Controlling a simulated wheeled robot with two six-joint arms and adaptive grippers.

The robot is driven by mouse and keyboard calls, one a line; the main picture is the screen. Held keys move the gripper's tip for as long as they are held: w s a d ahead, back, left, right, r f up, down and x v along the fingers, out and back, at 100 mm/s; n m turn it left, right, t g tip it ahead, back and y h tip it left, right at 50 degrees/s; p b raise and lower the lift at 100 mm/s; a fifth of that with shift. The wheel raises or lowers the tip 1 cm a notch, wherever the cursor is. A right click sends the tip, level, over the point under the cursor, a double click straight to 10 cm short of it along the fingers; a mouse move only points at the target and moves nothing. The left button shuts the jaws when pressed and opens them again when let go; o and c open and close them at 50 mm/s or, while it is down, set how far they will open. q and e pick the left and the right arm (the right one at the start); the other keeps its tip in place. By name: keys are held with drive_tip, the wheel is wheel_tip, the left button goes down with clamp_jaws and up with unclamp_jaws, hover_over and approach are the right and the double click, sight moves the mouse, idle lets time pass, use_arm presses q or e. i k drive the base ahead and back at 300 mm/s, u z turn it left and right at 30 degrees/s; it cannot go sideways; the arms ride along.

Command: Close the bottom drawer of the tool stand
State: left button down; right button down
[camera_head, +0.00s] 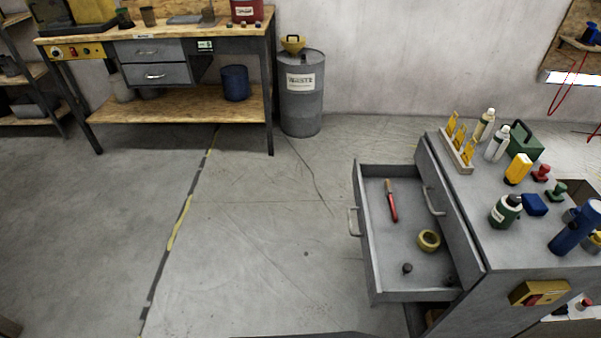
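The grey metal tool stand (473,205) is at the right of the head view. A lower drawer (363,248) is pulled far out to the left, with its silver handle (352,222) on the outer front. Inside it lie a red-handled tool (391,203), a yellow ring like a tape roll (428,240) and a small dark round piece (407,268). Above it, an upper drawer front with a silver handle (432,201) sits close to the stand; I cannot tell if it is fully shut. Neither of my grippers is in view.
Spray bottles (497,143), a green case (526,141), a blue flashlight (574,229) and other items crowd the stand top. A workbench (160,107) and a grey barrel (301,95) stand at the back. The floor (255,235) left of the drawer is clear.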

sight(387, 245)
drive_tip(key=u, duration=0.2)
drive_tip(key=i, duration=0.9)
drive_tip(key=z, duration=2.2)
